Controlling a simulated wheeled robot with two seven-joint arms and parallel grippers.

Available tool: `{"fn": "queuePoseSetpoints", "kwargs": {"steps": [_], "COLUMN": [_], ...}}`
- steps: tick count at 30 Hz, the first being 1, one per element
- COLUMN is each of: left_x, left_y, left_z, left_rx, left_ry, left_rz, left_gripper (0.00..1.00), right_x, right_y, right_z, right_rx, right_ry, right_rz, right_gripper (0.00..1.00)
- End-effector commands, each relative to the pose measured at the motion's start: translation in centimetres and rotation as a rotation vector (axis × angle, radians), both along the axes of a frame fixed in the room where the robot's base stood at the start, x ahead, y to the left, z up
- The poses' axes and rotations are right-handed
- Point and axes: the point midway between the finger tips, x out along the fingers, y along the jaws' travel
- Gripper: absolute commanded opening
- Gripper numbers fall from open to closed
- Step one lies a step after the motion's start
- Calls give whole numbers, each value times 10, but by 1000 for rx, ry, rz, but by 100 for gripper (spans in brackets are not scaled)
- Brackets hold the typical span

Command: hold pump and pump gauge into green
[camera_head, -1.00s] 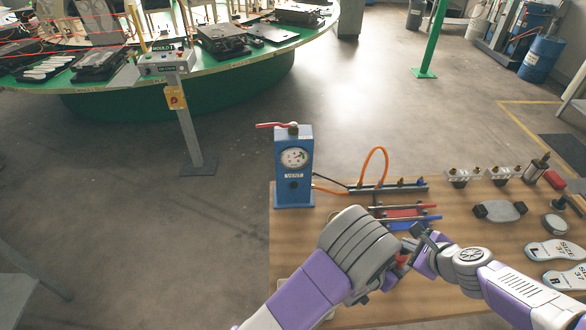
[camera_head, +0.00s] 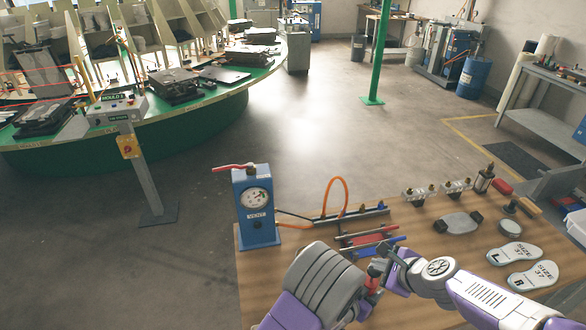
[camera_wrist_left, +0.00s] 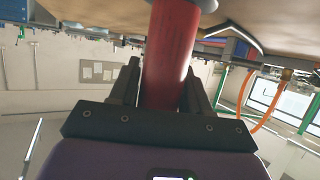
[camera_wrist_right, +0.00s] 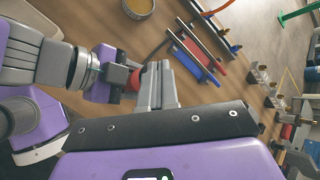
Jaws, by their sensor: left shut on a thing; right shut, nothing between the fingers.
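The blue gauge box (camera_head: 256,207) with a round white dial (camera_head: 256,198) and a red lever on top stands upright at the bench's left end. The dial is too small to read its needle. My left gripper (camera_wrist_left: 162,85) is shut around a red cylinder (camera_wrist_left: 170,50), perhaps the pump's handle; a bit of its red shows in the right wrist view (camera_wrist_right: 133,80). In the head view my left arm hides most of it. My right gripper (camera_wrist_right: 157,85) is shut and empty, just beside the left gripper.
The wooden bench (camera_head: 420,240) carries an orange hose (camera_head: 334,190), red and blue bars (camera_head: 372,241), a grey clamp-like part (camera_head: 459,222), and two insoles (camera_head: 532,275). A green carousel table (camera_head: 200,124) and a control post (camera_head: 143,175) stand beyond, across open floor.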

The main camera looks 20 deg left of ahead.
Motion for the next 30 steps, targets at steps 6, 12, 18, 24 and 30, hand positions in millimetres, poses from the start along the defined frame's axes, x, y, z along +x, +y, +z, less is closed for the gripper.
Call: {"fn": "queuePoseSetpoints", "kwargs": {"steps": [6,12,18,24,30], "left_x": [-1,-1,0,-4,-26], "left_y": [3,2,1,3,14], "left_z": [-4,-3,-2,0,11], "left_rx": [7,5,3,2,1], "left_ry": [11,9,4,4,5], "left_rz": [6,5,3,3,4], "left_gripper": [8,70,77,77,77], "right_x": [0,0,0,0,0], "right_y": [0,0,0,0,0], "right_z": [0,0,0,0,0], "right_rx": [0,0,0,0,0], "right_ry": [0,0,0,0,0], "right_rz": [0,0,0,0,0], "right_gripper": [0,0,0,0,0]}}
